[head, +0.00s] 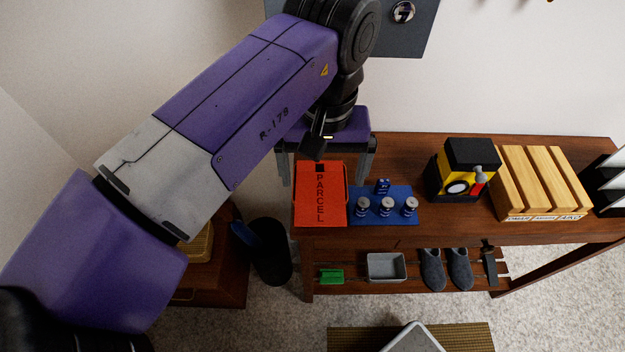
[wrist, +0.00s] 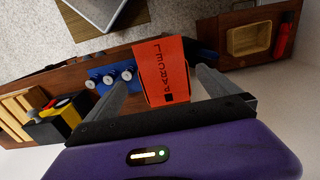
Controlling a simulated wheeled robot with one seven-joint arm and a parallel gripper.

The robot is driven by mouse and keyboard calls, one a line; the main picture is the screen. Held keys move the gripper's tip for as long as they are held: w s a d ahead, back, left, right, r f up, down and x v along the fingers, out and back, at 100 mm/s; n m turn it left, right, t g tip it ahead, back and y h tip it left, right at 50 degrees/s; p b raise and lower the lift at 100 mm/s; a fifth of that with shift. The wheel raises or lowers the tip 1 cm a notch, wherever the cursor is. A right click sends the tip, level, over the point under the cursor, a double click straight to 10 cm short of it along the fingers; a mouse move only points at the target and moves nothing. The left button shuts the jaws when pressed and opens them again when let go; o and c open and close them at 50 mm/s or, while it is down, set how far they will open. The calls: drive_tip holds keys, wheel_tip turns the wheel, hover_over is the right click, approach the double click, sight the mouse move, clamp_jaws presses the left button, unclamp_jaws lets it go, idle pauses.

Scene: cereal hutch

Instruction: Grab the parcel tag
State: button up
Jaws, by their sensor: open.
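The parcel tag (head: 320,195) is a flat orange-red piece with PARCEL in dark letters and a dark hole at its top end. It lies at the left end of the wooden table, next to a blue mat. My gripper (head: 325,172) is open above the tag's far end, one finger to each side in the head view. In the wrist view the tag (wrist: 166,72) shows between the spread fingers of my gripper (wrist: 165,80). I cannot tell how high the fingers are above it.
The blue mat (head: 360,218) holds several small silver-topped cylinders. A yellow and black box (head: 463,170) and a slatted wooden crate (head: 540,180) stand to the right. Slippers (head: 460,269), a grey tray (head: 386,267) and a green item (head: 332,276) sit on the lower shelf.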

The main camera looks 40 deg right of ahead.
sight(320, 203)
drive_tip(key=f, duration=0.6)
drive_tip(key=shift+a+f, duration=0.2)
drive_tip(key=shift+f, duration=0.2)
drive_tip(key=shift+c, duration=0.2)
drive_tip(key=c, duration=1.1)
